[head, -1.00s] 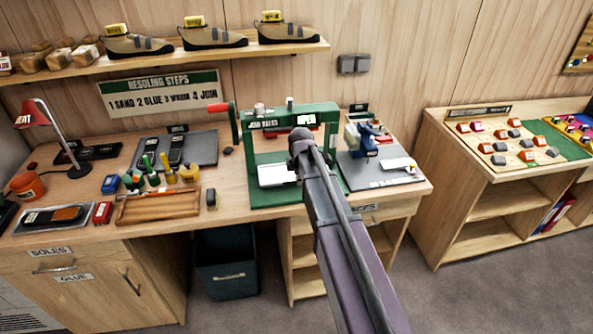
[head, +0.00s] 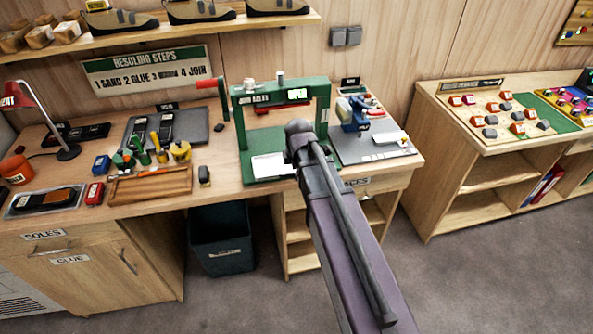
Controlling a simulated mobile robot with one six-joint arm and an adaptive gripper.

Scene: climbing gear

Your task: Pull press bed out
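The press is a green frame (head: 239,122) on a green base on the workbench, with a red-handled crank (head: 207,83) at its upper left. A small lit display (head: 297,94) on its top beam is green and seems to read "OPEN". The pale flat press bed (head: 268,166) lies low at the front left of the frame opening; its right part is hidden behind my arm. My arm reaches up from the bottom, and its end is in front of the press's right half. My gripper is hidden behind the arm, so its fingers and any contact with the bed cannot be seen.
A wooden tray (head: 150,186) and small bottles stand left of the press. A grey mat (head: 372,147) with a blue tool (head: 352,113) lies to its right. A shoe shelf (head: 150,35) hangs above. A dark bin (head: 222,238) stands under the bench. The floor in front is clear.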

